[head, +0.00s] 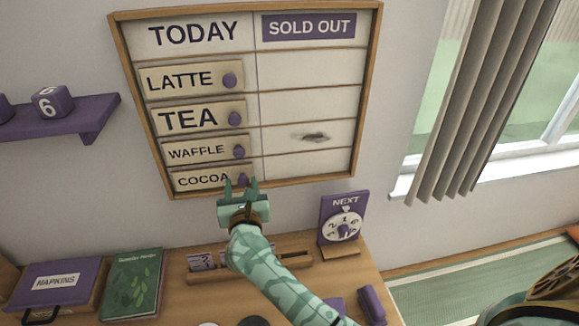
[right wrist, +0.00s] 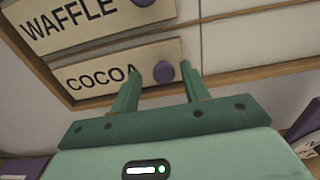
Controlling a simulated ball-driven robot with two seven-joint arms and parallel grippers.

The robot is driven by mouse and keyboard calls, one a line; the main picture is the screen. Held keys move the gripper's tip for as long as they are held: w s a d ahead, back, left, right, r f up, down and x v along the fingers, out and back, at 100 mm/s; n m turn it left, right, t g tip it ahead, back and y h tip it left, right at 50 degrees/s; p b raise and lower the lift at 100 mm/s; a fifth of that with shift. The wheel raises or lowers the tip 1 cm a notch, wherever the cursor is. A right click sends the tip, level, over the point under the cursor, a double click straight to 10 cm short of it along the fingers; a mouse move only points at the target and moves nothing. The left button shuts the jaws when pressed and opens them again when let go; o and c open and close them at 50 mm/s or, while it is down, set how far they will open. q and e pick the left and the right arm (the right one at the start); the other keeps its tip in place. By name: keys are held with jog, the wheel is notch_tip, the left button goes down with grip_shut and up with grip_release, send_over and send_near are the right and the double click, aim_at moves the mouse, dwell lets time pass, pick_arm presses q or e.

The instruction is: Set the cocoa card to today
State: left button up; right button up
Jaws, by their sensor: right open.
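The cocoa card (head: 203,178) sits in the lowest row of the menu board (head: 267,187), in the left column under TODAY. Its purple knob (right wrist: 163,71) shows at the card's right end in the right wrist view. My right gripper (head: 240,184) is in front of the lower edge of the board at this card. Its two fingers are open, and in the right wrist view (right wrist: 161,80) the knob shows between the fingertips. I cannot tell whether the fingers touch it. My left gripper is not in view.
Latte (head: 180,77), tea (head: 188,118) and waffle (head: 196,152) cards fill the rows above. The SOLD OUT column (head: 311,68) holds no cards and has a dark smudge. A purple NEXT dial (head: 342,222) stands below right on the counter.

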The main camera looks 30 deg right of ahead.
jog(key=shift+d, duration=0.15)
jog(key=s+d, duration=0.2)
jog(key=d, duration=0.6)
jog(key=s+d+p, duration=0.1)
jog(key=s+d, duration=0.2)
jog(key=d, duration=0.5)
jog(key=s+d+p, duration=0.1)
jog(key=s+d, duration=0.2)
jog(key=d, duration=0.5)
jog(key=shift+d, duration=0.4)
jog(key=b+v, duration=0.1)
jog(key=v, duration=1.4)
jog(key=shift+s+a, duration=0.25)
